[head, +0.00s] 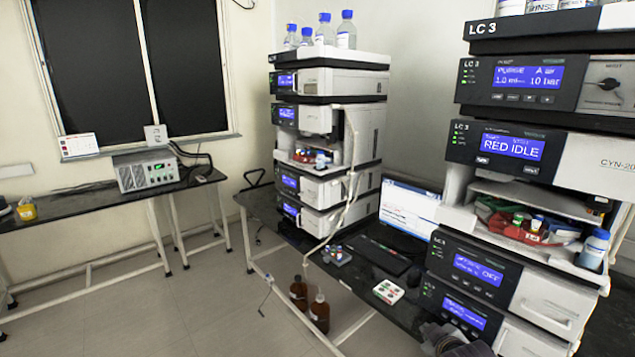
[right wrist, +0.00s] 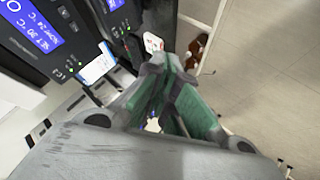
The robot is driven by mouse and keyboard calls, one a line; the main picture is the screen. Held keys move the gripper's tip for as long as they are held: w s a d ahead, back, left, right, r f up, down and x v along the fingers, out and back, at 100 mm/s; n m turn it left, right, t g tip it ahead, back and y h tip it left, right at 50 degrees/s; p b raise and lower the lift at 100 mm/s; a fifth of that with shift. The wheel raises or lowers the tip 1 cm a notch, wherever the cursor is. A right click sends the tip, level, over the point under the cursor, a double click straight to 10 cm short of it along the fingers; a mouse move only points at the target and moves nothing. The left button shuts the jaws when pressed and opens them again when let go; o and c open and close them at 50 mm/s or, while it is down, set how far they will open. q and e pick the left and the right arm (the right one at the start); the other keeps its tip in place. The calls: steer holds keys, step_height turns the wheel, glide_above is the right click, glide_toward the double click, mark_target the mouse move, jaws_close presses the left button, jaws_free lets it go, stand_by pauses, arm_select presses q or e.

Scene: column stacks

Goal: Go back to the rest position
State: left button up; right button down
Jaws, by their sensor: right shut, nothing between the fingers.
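My right gripper (right wrist: 168,68) shows in the right wrist view with its green-padded fingers converging at the tips, shut with nothing between them. In the head view the right gripper (head: 452,338) is a dark grey shape at the bottom edge, in front of the lower modules of the right LC 3 stack (head: 470,270). It is only partly in frame there. My left gripper is in neither view.
A second column stack (head: 328,84) stands further back. A laptop (head: 408,212), a small white tray (head: 388,291) and a vial rack (head: 336,255) are on the black bench. Brown bottles (head: 319,312) stand on the floor. Open floor (head: 215,300) lies to the left.

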steer(key=s+a+f+m+g+y, duration=0.1)
steer(key=s+a+f+m+g, duration=0.15)
steer(key=s+f, duration=0.55)
steer(key=s+a+f+m+g+y, duration=0.1)
steer(key=s+a+f+m+g, duration=0.25)
steer(key=s, duration=0.85)
step_height(320, 180, down, 35)
steer(key=s+n+g, duration=0.2)
steer(key=s, duration=0.1)
steer(key=s+d+f, duration=0.2)
steer(key=s+f, duration=0.7)
steer(key=s, duration=0.2)
steer(key=s+d+f+g, duration=0.1)
steer(key=s+d+f, duration=0.2)
steer(key=s+f, duration=0.7)
steer(key=shift+s, duration=0.4)
steer(key=shift+a, duration=0.1)
